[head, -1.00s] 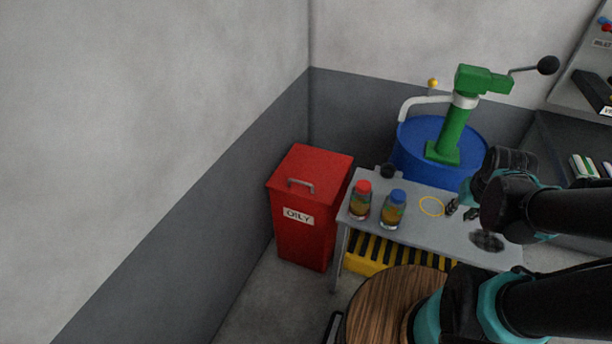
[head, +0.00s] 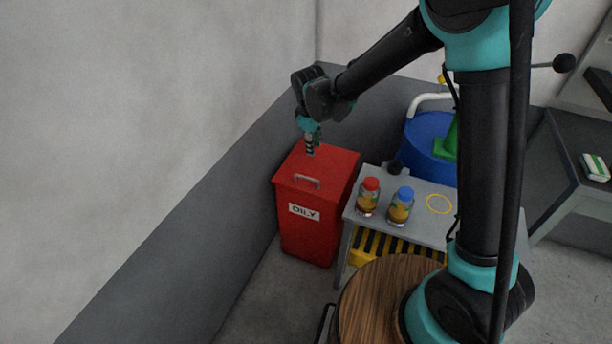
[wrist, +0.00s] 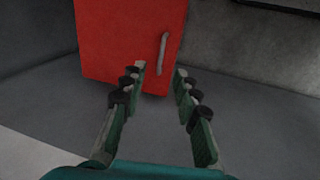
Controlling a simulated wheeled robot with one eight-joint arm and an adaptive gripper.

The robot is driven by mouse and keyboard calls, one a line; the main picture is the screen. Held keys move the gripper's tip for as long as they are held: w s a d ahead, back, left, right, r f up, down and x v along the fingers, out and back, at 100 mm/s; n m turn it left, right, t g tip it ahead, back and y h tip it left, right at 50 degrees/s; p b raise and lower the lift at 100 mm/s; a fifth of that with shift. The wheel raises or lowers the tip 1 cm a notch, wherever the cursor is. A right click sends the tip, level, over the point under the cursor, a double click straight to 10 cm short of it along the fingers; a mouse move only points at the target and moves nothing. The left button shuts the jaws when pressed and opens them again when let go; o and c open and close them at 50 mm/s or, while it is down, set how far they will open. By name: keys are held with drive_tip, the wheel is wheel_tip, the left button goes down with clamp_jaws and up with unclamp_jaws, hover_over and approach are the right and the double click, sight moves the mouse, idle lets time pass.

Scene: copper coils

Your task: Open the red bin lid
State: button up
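The red bin (head: 308,236) stands on the floor by the wall, with an "OILY" label on its front. Its lid (head: 335,168) is shut and carries a grey bar handle (head: 307,181) near the front edge. My gripper (head: 310,152) points down over the rear part of the lid, behind the handle; I cannot tell whether it touches. In the wrist view my gripper (wrist: 160,69) has its fingers spread with nothing between them. The red lid (wrist: 120,35) and its handle (wrist: 162,54) lie beyond the fingertips, with the handle lined up with the gap.
A grey table (head: 421,227) right of the bin holds a red-capped jar (head: 368,197), a blue-capped jar (head: 400,206) and a yellow ring (head: 439,204). A blue drum (head: 428,150) stands behind it. Walls (head: 215,215) close in on the bin's left and back.

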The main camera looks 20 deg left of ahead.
sight(310, 180)
drive_tip(key=shift+n, duration=0.3)
drive_tip(key=w+f, duration=0.1)
drive_tip(key=f, duration=0.5)
drive_tip(key=w+a+f, duration=0.1)
drive_tip(key=f, duration=0.4)
drive_tip(key=a+f, duration=0.1)
drive_tip(key=f, duration=0.5)
drive_tip(key=shift+w+f, duration=0.3)
drive_tip(key=shift+w, duration=0.1)
clamp_jaws()
